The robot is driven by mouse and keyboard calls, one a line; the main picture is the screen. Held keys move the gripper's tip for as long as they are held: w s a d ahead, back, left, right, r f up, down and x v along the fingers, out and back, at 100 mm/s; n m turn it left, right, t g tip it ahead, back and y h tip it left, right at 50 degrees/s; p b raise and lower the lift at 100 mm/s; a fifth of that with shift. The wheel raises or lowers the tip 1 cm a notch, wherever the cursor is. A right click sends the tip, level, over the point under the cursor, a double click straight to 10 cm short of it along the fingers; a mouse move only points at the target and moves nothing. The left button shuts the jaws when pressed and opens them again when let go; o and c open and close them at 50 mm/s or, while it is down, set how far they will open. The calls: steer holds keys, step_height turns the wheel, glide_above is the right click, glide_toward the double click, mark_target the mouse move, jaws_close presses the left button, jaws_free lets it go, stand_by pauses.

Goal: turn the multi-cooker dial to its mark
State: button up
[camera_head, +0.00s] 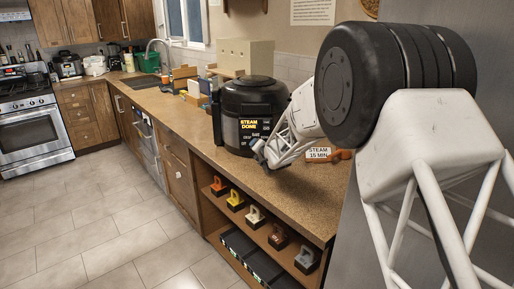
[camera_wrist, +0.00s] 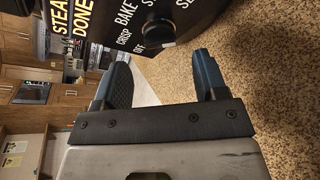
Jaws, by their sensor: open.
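The multi-cooker (camera_head: 252,94) is a black, round-bodied appliance standing on the counter. Its front panel shows yellow words "STEAM DONE". In the wrist view its dial (camera_wrist: 157,31) is a dark round knob, with white labels around it including OFF, CRISP and BAKE; other labels are cut off by the frame. Which label the dial points at is unclear. My gripper (camera_head: 260,154) is just in front of the cooker's lower panel. In the wrist view my gripper (camera_wrist: 162,76) has its two blue fingers spread and empty, with the dial beyond their tips, apparently not touched.
A small "STEAM 15 MIN" card (camera_head: 319,155) stands on the counter (camera_head: 290,188), right of my gripper. Boxes and a beige bread bin (camera_head: 245,55) stand behind the cooker. Open shelves (camera_head: 262,229) below hold several coloured objects. The floor (camera_head: 110,220) at left is clear.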

steer(key=shift+x, duration=2.15)
steer(key=c, duration=0.9)
